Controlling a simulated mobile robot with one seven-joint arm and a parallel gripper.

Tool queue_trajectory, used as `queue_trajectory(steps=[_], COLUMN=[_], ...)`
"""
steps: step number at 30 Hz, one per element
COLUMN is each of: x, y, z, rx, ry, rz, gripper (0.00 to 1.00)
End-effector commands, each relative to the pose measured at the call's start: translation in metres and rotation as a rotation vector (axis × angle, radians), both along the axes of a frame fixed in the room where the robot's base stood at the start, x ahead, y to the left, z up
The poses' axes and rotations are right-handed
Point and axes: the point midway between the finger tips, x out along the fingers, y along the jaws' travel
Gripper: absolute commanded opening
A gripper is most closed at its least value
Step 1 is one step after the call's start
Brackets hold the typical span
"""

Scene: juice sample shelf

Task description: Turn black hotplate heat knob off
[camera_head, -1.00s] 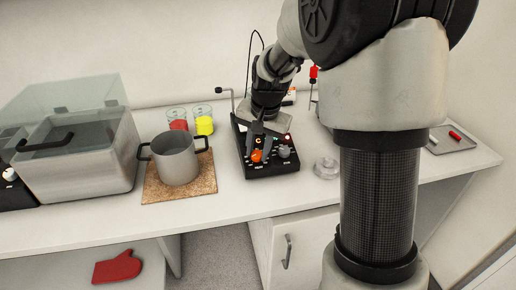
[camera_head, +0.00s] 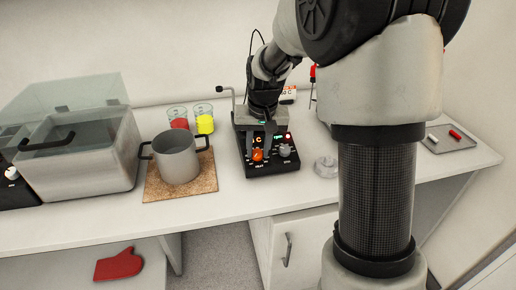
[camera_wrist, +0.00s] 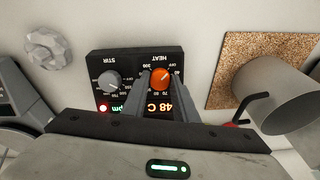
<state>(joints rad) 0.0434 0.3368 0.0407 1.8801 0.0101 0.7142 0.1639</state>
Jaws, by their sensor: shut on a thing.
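The black hotplate (camera_head: 273,170) stands on the white counter, its front panel facing the room. Its orange heat knob (camera_head: 258,155) is at the left of the panel in the head view, beside the grey stir knob (camera_head: 285,150). In the wrist view the panel is upside down, with the orange heat knob (camera_wrist: 160,77) between my fingertips and the stir knob (camera_wrist: 108,80) to the left. My gripper (camera_wrist: 161,82) is shut on the heat knob. The fingers hide part of the dial marks.
A grey pot (camera_head: 177,158) stands on a cork mat (camera_head: 180,189) left of the hotplate. Beakers with red (camera_head: 179,122) and yellow (camera_head: 204,124) contents stand behind the pot. A tray (camera_head: 452,141) lies farther right.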

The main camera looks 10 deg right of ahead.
Motion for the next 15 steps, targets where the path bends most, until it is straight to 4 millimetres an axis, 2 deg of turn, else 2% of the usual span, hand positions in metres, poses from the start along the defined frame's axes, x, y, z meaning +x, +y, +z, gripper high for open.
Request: queue_trajectory(steps=[6,7,8,15], x=[0.0008,0.0008,0.0008,0.0004], y=[-0.0002,-0.0002,-0.0002,-0.0001], z=[0.0011,0.0011,0.0011,0.0006], rx=[-0.001,-0.001,-0.001,0.0], ry=[-0.003,-0.003,-0.003,-0.002], rz=[0.001,0.001,0.001,0.0], gripper=[0.04,0.28,0.33,0.34])
